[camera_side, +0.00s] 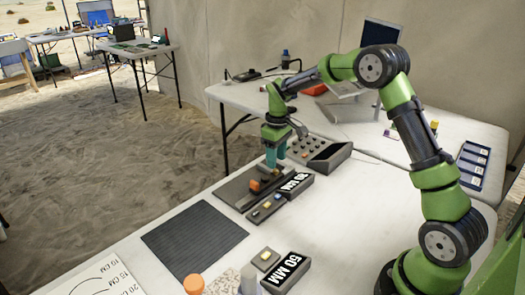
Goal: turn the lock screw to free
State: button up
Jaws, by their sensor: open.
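My gripper (273,162) points down with its teal fingers over a dark grey fixture (236,191) on the white table. Small orange parts (256,185) sit on this fixture, just below and beside the fingertips. The lock screw is too small to make out for certain; it may be among these orange parts or hidden by the fingers. The fingers look apart and hold nothing that I can see. I cannot tell whether they touch the fixture.
A holed block (305,146) and an open dark bin (330,158) are behind. A dark mat (193,238) lies bare at left. An orange-topped cylinder (194,284) stands in front.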

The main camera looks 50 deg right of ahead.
aim_at(277, 178)
notch_tip(277, 178, up, 14)
jog(key=shift+f, duration=0.15)
dwell(0.3)
jog(key=s+a+r+m+t, duration=0.1)
jog(key=s+a, duration=0.3)
jog(key=s, duration=0.4)
jog(key=s+a+m+t+y, duration=0.1)
jog(key=s+a+m+t, duration=0.1)
jog(key=s+a, duration=0.3)
jog(key=s+a+r+m+t+y, duration=0.1)
jog(key=s+a+t, duration=0.3)
jog(key=s, duration=0.7)
jog(key=shift+s+a+r+m, duration=0.2)
jog(key=shift+a+r+m, duration=0.15)
jog(key=shift+a+m, duration=0.45)
